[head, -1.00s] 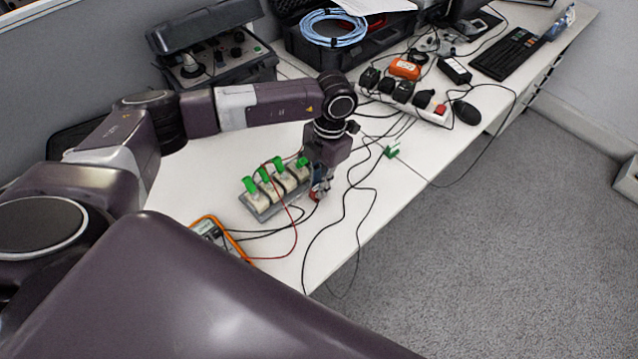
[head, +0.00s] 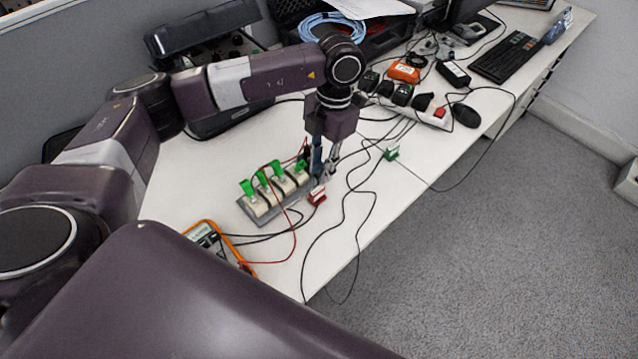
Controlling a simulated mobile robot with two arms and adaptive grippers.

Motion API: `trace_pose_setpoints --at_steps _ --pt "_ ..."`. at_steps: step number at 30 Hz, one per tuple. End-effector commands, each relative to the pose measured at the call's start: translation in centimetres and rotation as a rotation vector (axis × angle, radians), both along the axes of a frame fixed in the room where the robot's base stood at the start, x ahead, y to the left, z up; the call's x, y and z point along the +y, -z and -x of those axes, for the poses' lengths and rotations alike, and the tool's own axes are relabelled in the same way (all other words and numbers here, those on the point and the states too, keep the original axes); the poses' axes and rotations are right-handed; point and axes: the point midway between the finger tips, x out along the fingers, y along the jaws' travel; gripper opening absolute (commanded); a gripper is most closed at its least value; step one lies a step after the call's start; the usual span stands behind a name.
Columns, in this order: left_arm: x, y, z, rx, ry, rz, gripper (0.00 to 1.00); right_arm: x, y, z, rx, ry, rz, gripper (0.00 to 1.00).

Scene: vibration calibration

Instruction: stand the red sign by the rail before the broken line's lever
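A grey rail (head: 288,205) on the white table carries several pale blocks with green levers (head: 263,179). The far right lever (head: 301,165) sits lower than the others and is partly behind my gripper. The small red sign (head: 317,195) is on the table by the rail's right end, on the near side, and looks upright. My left gripper (head: 324,176) is just above and behind the sign, pointing down. Its fingers look apart, with nothing between them. My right gripper is not in view.
A small green sign (head: 392,153) is on the table to the right, among black cables. An orange-edged meter (head: 207,236) lies at front left, with a red lead. A power strip (head: 432,115) and black mouse (head: 466,115) are farther back. The table's front edge is close.

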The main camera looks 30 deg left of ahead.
Motion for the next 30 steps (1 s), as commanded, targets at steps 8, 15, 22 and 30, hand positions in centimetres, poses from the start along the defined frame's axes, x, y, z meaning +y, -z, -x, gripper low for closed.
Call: trace_pose_setpoints --at_steps 8,15,22,30 --pt "-0.3 -4.0 -0.6 -0.002 0.002 0.001 0.18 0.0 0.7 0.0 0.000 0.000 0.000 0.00" --pt "-0.3 -4.6 -0.6 0.001 0.001 0.000 0.18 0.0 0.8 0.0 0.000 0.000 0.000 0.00" --pt "-0.3 -4.6 -0.6 0.001 0.001 0.000 0.18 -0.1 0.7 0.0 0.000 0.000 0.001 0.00" --pt "-0.3 -4.6 -0.6 0.001 0.001 0.000 0.18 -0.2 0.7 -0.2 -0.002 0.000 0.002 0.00"
